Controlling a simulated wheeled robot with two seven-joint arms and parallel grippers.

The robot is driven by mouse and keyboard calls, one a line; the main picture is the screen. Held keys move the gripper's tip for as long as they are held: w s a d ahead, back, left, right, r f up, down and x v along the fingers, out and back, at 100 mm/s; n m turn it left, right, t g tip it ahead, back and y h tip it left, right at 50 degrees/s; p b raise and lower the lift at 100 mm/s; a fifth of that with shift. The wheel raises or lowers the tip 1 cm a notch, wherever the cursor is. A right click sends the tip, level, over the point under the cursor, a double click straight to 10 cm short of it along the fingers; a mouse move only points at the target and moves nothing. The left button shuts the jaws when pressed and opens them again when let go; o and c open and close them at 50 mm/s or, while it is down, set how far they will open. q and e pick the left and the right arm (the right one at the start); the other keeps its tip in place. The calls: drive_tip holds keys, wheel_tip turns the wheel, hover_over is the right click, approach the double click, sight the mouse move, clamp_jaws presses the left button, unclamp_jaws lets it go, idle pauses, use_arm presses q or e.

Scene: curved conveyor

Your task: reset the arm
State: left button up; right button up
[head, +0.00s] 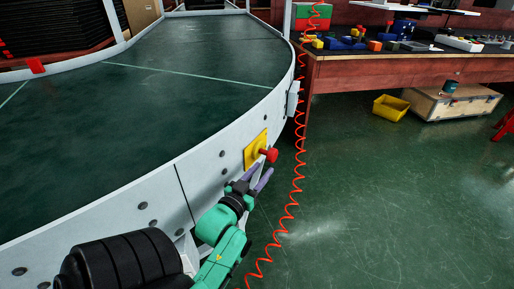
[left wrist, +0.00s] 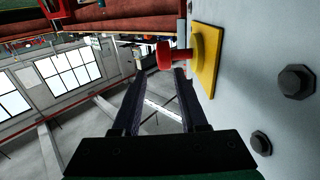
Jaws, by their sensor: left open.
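My left arm reaches in from the bottom of the head view. Its gripper (head: 257,180) is open and empty, close to a red button (head: 269,155) on a yellow plate (head: 255,149) on the conveyor's side wall. In the left wrist view the two dark fingers (left wrist: 160,88) point up the picture, apart, with nothing between them. The red button (left wrist: 165,56) and yellow plate (left wrist: 207,60) show at and just right of the fingertips. I cannot tell whether a finger touches the button. My right gripper is not in view.
The curved conveyor's pale side wall (head: 208,165) runs along the left, with bolts on it. A red coiled cable (head: 299,150) hangs right of the gripper. A workbench (head: 400,68) stands behind, near a yellow bin (head: 390,108) and wooden crate (head: 450,103). The green floor at right is clear.

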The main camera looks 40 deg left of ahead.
use_arm(q)
drive_tip(key=shift+v, duration=1.1)
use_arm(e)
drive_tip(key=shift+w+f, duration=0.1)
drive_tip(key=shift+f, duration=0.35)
